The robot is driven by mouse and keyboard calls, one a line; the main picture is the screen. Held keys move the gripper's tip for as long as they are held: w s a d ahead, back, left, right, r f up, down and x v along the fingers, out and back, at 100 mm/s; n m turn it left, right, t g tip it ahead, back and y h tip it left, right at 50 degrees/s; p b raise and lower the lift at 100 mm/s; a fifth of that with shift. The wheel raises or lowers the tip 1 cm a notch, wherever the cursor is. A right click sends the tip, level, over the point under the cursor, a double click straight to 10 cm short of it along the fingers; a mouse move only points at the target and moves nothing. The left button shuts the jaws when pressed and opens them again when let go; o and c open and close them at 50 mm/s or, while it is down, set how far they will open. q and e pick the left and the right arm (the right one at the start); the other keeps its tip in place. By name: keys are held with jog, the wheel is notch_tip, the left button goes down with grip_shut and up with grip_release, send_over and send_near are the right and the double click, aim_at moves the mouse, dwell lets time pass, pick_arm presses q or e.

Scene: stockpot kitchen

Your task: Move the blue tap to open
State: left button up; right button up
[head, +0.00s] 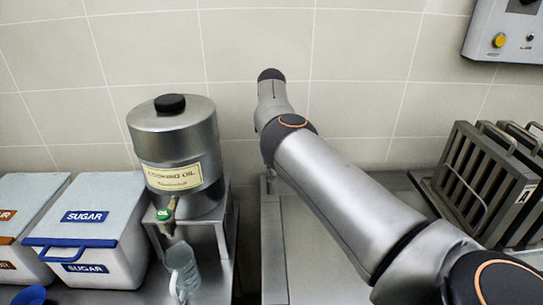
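I cannot make out a blue tap in the head view. A tap with a green top (163,215) is at the front of the steel cooking oil drum (175,140). A clear measuring jug (182,270) stands below that tap. My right arm comes in from the right and reaches across the middle towards the tiled wall. Its gripper is hidden behind the arm or cannot be made out. It may be hiding a tap. My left gripper is not in view.
A blue item (30,296) is at the lower left edge. A dark slotted rack (480,185) stands at the right. A control box (508,30) hangs on the wall.

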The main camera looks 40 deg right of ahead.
grip_shut()
dwell(0.8)
